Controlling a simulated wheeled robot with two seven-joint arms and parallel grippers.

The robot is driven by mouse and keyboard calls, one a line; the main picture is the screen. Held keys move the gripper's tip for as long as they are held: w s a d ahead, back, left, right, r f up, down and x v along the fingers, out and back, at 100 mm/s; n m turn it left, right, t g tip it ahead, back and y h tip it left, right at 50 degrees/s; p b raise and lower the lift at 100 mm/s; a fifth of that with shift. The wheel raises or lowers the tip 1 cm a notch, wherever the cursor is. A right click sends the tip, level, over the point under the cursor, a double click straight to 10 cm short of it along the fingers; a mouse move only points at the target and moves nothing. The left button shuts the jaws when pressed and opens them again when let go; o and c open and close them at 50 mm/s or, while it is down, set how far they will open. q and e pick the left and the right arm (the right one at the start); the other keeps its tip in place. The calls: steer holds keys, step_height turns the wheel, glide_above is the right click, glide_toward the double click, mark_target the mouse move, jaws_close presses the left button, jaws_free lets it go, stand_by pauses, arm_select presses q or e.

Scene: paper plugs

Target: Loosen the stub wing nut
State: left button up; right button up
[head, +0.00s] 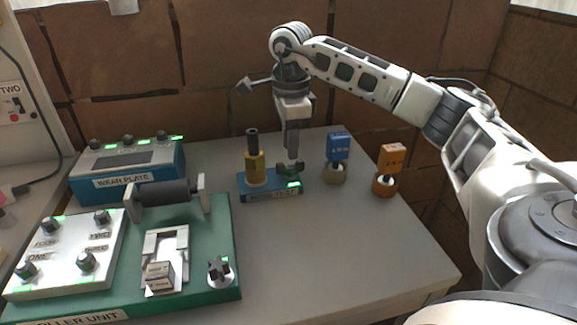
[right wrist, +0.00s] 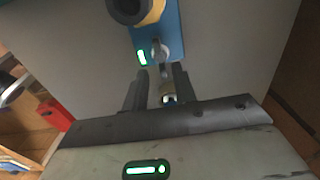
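The stub is a small blue base (head: 262,195) at the middle of the table. My right gripper (head: 292,157) points down just above the wing nut. In the right wrist view the two fingers (right wrist: 160,72) stand apart, and a grey rounded part (right wrist: 160,50), apparently the nut, shows just past their tips beside a green light. Contact cannot be made out. My left gripper is not in view.
A blue tagged plug (head: 337,150) and an orange tagged plug (head: 390,160) stand right of the stub. The green roller unit (head: 222,235) and a blue wear plate box (head: 178,185) fill the left. The table's front right is clear. A brick wall closes the back.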

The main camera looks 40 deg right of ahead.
mark_target(290, 162)
steer(key=shift+r, duration=0.1)
steer(key=shift+f+b, duration=0.85)
steer(key=shift+f, duration=1.25)
jaws_close()
steer(key=shift+r, duration=0.1)
